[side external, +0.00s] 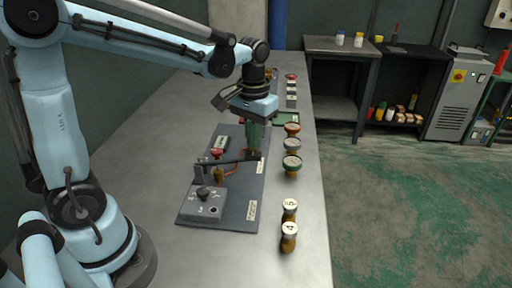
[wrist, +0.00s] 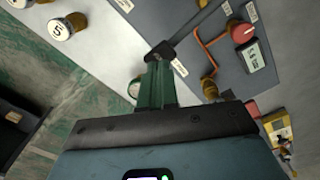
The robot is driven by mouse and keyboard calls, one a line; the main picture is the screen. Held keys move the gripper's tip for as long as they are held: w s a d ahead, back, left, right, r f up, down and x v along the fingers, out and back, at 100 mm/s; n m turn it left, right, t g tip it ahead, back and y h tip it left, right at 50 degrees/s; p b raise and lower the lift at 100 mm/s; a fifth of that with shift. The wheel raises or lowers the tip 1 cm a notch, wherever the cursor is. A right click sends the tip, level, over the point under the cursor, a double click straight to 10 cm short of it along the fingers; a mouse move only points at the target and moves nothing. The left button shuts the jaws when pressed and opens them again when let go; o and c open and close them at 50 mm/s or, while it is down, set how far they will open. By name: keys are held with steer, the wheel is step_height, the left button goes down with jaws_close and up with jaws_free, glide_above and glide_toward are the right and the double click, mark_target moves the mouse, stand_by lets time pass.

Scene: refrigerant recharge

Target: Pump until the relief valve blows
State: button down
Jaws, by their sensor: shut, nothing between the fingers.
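A black pump lever (side external: 228,160) reaches across the dark panel (side external: 225,215) from a bracket on its left. My gripper (side external: 254,150), with green fingers, is shut and empty at the lever's right end. In the wrist view, my fingertips (wrist: 157,62) are close to the lever's end (wrist: 162,50); I cannot tell whether they touch. A red-topped fitting (side external: 217,153) stands behind the lever; in the wrist view its red cap (wrist: 243,33) is beside a copper pipe (wrist: 208,50). I cannot tell whether it is the relief valve. A small display (wrist: 254,57) is too small to read.
A grey box with a black knob (side external: 203,193) is at the panel's front left. Numbered jars (side external: 289,238) and several capped jars (side external: 292,166) line the bench's right side. The bench (side external: 160,150) is clear left of the panel. A shelf and cabinet (side external: 460,95) stand beyond.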

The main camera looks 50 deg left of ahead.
mark_target(254, 153)
steer(key=shift+f, duration=0.15)
steer(key=shift+f, duration=1.5)
steer(key=shift+r, duration=1.65)
steer(key=shift+r, duration=2.5)
